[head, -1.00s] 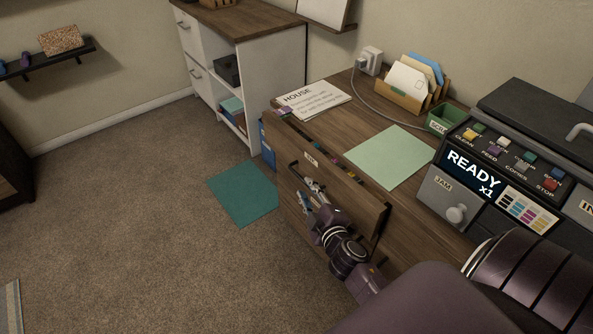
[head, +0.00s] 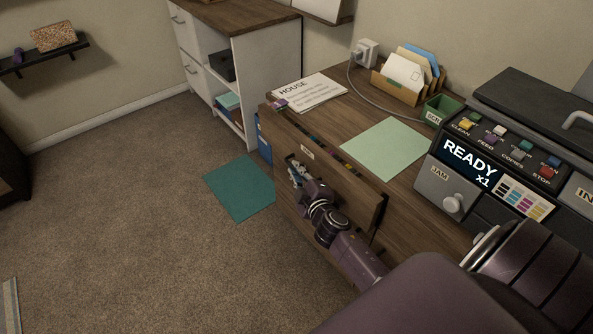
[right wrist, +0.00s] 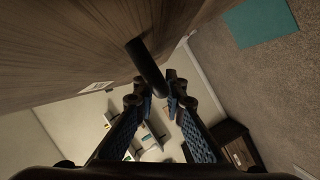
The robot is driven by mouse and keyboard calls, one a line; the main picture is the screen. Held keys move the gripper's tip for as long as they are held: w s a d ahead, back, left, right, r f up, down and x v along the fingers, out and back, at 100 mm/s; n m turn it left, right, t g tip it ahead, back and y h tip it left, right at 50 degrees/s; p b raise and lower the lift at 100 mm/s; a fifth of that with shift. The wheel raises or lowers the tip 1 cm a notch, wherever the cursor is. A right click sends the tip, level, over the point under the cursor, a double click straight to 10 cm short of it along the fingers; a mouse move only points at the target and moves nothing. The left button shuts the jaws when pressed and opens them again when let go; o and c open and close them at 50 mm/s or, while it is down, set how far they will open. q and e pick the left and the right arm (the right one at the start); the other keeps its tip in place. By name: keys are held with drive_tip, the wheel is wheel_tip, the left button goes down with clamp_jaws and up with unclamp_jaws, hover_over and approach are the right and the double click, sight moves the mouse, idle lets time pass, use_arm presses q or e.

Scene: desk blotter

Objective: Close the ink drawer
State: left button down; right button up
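The ink drawer (head: 345,188) is a brown wooden drawer in the desk, with a small white label (head: 307,153) on its front. It stands slightly open; a narrow strip of coloured contents (head: 333,149) shows behind its top edge. My right gripper (head: 295,171) is in front of the drawer front, near the left end of its dark handle. In the right wrist view its fingers (right wrist: 160,100) are apart, with the black handle (right wrist: 148,68) close to the tips; whether they touch it I cannot tell. My left gripper is out of view.
On the desk top (head: 342,120) are a printed sheet (head: 310,92), a green sheet (head: 385,148), an envelope holder (head: 408,80) and a green box (head: 441,110). A grey machine (head: 500,160) stands at right. A teal mat (head: 240,188) lies on the open carpet.

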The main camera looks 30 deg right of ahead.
sight(311, 168)
clamp_jaws()
drive_tip(key=d, duration=0.4)
drive_tip(key=shift+w, duration=0.15)
drive_tip(key=shift+d, duration=0.2)
drive_tip(key=o, duration=0.6)
unclamp_jaws()
drive_tip(key=shift+d, duration=0.1)
drive_tip(key=shift+c, duration=0.2)
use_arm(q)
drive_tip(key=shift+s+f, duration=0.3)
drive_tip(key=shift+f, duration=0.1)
use_arm(e)
drive_tip(key=v, duration=1.2)
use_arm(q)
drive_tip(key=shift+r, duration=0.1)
